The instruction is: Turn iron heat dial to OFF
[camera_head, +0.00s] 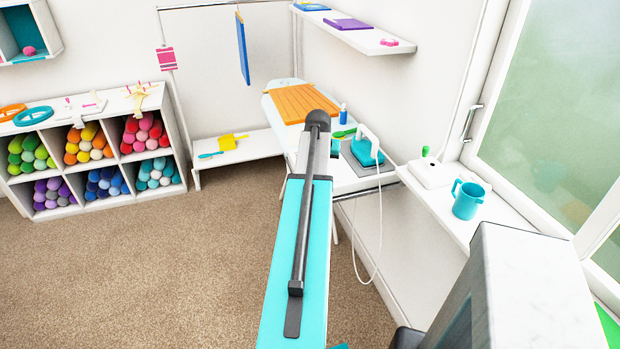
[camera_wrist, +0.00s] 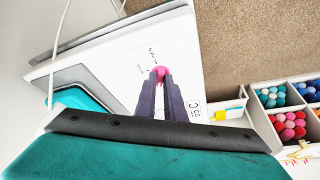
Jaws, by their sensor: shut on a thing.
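The iron (camera_head: 366,149) is teal with a pale handle and stands on a grey pad (camera_head: 352,162) at the end of the ironing board. Part of the iron (camera_wrist: 82,99) also shows at the left of the wrist view. In the head view my arm hides the dial and the fingers.
An orange cloth (camera_head: 290,101) lies on the ironing board. A white cord (camera_head: 380,225) hangs from the iron side. A yarn cubby (camera_head: 92,150) stands left; the carpet (camera_head: 150,270) between is clear.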

